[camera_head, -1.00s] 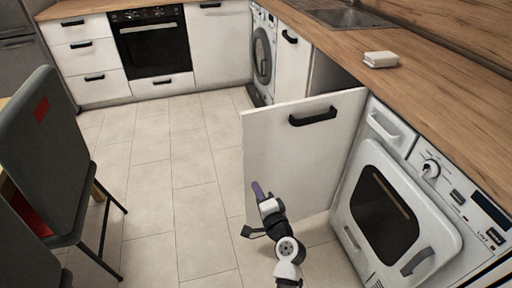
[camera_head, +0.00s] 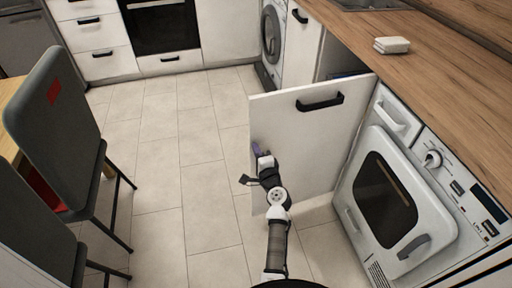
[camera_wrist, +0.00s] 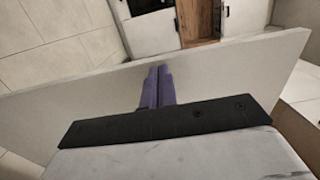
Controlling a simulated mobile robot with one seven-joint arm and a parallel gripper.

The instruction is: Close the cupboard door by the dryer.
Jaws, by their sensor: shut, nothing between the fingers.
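The white cupboard door (camera_head: 310,130) with a black bar handle (camera_head: 320,103) stands wide open beside the dryer (camera_head: 395,195), swung out over the floor. My gripper (camera_head: 257,150) is shut and empty, in front of the door's near face, close to its free edge on the left. In the wrist view the purple fingers (camera_wrist: 158,87) lie together against or just in front of the door panel (camera_wrist: 215,85); I cannot tell if they touch it. Part of the dark cupboard opening (camera_head: 345,62) shows above the door; the rest is hidden behind it.
A wooden worktop (camera_head: 440,80) with a white block (camera_head: 391,45) runs along the right. A washing machine (camera_head: 272,35) stands beyond the cupboard. Grey chairs (camera_head: 60,125) are on the left. The tiled floor (camera_head: 185,150) between is clear.

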